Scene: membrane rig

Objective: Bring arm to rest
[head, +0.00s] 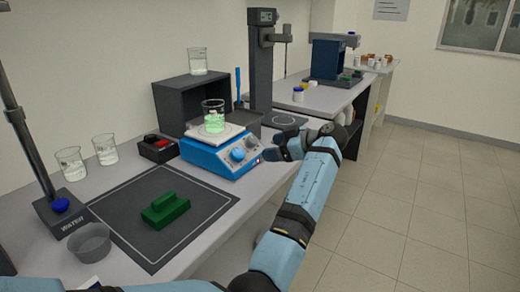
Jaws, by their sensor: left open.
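My left arm comes in along the bottom edge and bends up beside the bench front. My left gripper (272,153) is open, with nothing seen between its fingers. It is just right of the blue hotplate stirrer (222,157), close to its knobs; I cannot tell whether it touches. A beaker of green liquid (213,117) stands on the stirrer's white top. My right gripper is not in view.
A green block (165,211) lies on the dark mat (125,205). Beakers (71,164), a grey bowl (89,243) and a stand marked WATER (62,212) are at left. A tall column (260,75) stands behind the stirrer. The floor (420,200) at right is clear.

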